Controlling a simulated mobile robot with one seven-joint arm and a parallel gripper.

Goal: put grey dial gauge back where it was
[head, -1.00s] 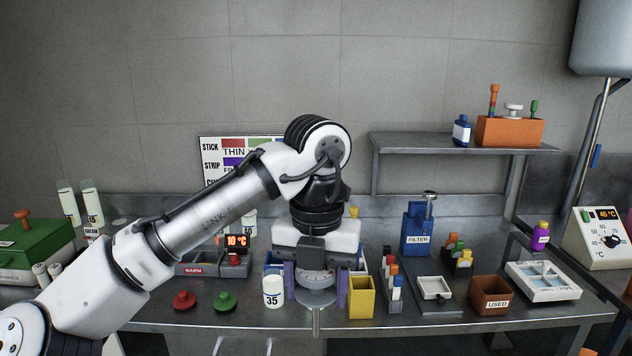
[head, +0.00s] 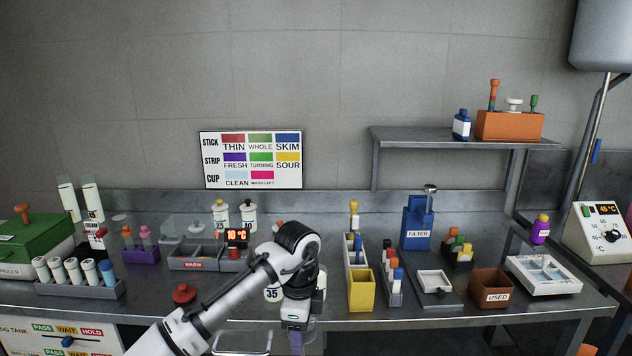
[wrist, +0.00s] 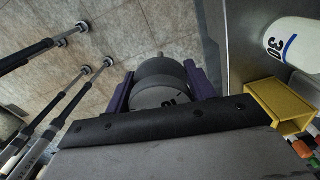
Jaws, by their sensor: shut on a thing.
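My gripper (head: 297,343) is at the front edge of the bench in the head view, pointing down with its purple fingers low in the picture. In the wrist view my gripper (wrist: 163,85) is shut on a grey round thing, which I take to be the grey dial gauge (wrist: 160,78). It sits between the two purple fingers with part of a dark mark showing. Behind it is tiled floor, so it is held out past the bench edge. The gauge is hidden in the head view.
A white cup marked 35 (head: 272,294) stands just behind my gripper, partly covered. A yellow box (head: 361,292) is right of it; it also shows in the wrist view (wrist: 279,104). A red knob (head: 184,293) is left. Dark rods (wrist: 35,52) stand over the floor.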

